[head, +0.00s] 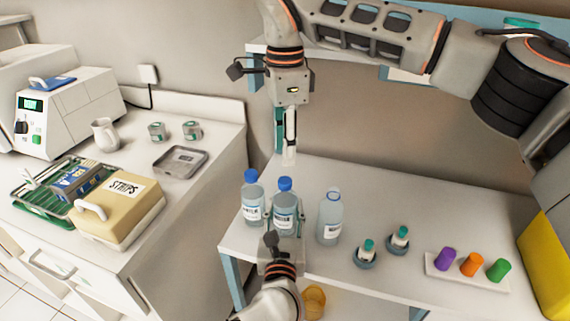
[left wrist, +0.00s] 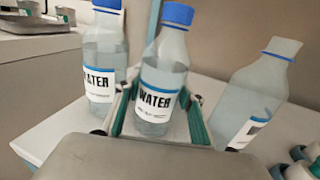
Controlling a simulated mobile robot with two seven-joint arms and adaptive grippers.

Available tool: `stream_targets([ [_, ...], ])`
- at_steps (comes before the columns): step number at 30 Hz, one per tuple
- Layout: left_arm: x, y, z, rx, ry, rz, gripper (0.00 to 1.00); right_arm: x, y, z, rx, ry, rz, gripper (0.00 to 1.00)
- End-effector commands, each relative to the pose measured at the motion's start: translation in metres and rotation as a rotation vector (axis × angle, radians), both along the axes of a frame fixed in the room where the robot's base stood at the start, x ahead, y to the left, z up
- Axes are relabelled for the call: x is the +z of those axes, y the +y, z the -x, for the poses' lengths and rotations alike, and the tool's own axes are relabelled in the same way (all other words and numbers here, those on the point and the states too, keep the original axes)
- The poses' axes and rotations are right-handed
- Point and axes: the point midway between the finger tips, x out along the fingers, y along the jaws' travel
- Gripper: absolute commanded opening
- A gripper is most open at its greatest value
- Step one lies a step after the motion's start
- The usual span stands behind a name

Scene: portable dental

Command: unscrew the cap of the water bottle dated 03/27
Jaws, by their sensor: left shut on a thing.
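Three clear water bottles stand in a row on the white table. The left bottle (head: 252,205) and the middle bottle (head: 285,222) have blue caps; the middle cap (left wrist: 177,14) also shows in the left wrist view. The right bottle (head: 329,222) shows no blue cap, only a blue ring at its neck (left wrist: 278,56). The dates on the labels are too small to read. My left gripper (left wrist: 162,118) is shut on the middle bottle's body, which is upright. My right gripper (head: 289,158) points down, empty, above and behind the middle bottle, apart from its cap; its finger opening cannot be told.
Two small green-topped vials (head: 368,248) (head: 401,236) stand right of the bottles. A white rack (head: 450,273) holds purple, orange and green pieces farther right. A side counter (head: 215,150) at left carries a tray (head: 181,161), a STRIPS box (head: 120,218) and a machine. The table behind the vials is clear.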

Motion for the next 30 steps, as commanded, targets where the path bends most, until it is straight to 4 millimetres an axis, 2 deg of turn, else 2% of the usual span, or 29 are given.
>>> stream_targets([
  [30,-0.0007,0.0001,0.0002,0.000,0.001,-0.001,0.00,-0.0002,0.0001,0.0000,-1.873,0.000,0.000,0.34],
])
